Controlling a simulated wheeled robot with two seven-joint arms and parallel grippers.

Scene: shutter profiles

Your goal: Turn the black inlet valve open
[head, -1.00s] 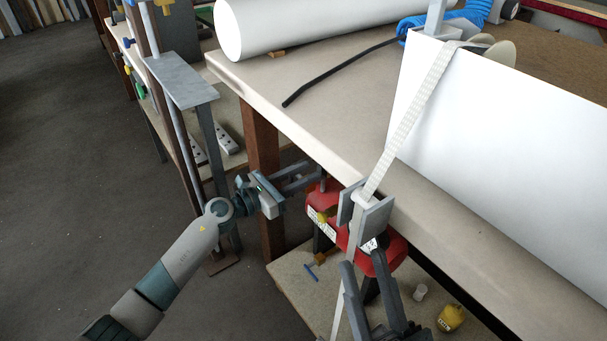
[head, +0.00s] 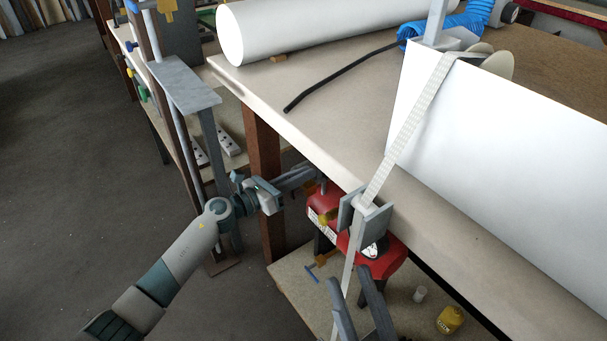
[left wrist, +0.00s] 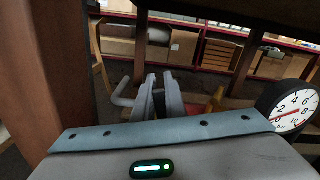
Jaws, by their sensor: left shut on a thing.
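My left gripper (head: 316,172) reaches under the table edge beside a red machine (head: 390,262). In the left wrist view its two grey fingers (left wrist: 161,84) are close together, shut on a small dark part between them that I take to be the black inlet valve (left wrist: 159,103). Most of the valve is hidden by the fingers, and its turn angle cannot be told. In the head view the valve is hidden. My right gripper (head: 352,285) is open, low in front of the red machine, close to a hanging pale strap.
A round pressure gauge (left wrist: 296,108) and a yellow-orange handle (left wrist: 216,99) are right of the left fingers. A brown table leg (head: 263,180) stands close to the left gripper. The pale strap (head: 405,130) passes a grey bracket (head: 376,225) at the table edge. A yellow bottle (head: 450,320) stands below.

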